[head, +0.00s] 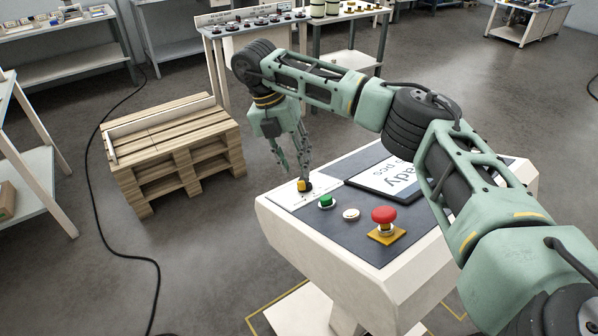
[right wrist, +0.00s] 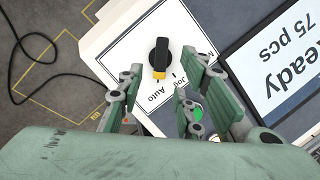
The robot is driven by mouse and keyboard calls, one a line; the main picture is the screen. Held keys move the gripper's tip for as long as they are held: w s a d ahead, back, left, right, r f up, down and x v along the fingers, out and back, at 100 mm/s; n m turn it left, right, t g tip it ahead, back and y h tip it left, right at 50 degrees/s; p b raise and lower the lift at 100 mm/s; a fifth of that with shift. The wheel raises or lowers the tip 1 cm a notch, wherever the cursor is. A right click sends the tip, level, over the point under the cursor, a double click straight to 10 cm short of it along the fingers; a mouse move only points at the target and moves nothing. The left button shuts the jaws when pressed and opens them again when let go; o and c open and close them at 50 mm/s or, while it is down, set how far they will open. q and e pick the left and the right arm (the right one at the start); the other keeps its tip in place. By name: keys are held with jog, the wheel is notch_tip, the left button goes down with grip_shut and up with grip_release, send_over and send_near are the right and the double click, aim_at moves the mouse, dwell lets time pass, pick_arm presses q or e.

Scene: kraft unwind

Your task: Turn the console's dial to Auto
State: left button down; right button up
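The console (head: 275,215) stands in the head view with its sloped top facing me. Its dial (head: 304,185) sits on a white label plate at the top's left end. In the right wrist view the dial (right wrist: 161,52) is a black knob with a yellow end. The yellow end faces down the picture, close to the upside-down word Auto (right wrist: 157,96); Jog is beside that word, and a label starting with M is partly hidden. My right gripper (head: 296,169) is open above the dial, fingers apart on either side, with visible gaps. My left gripper is not in view.
On the console are a green button (head: 326,201), a white button (head: 351,214), a red mushroom button (head: 384,215) and a screen (head: 378,182). A wooden pallet stack (head: 175,150) stands left of it. A black cable (head: 95,215) runs across the floor.

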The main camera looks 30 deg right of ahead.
jog(key=v, duration=0.7)
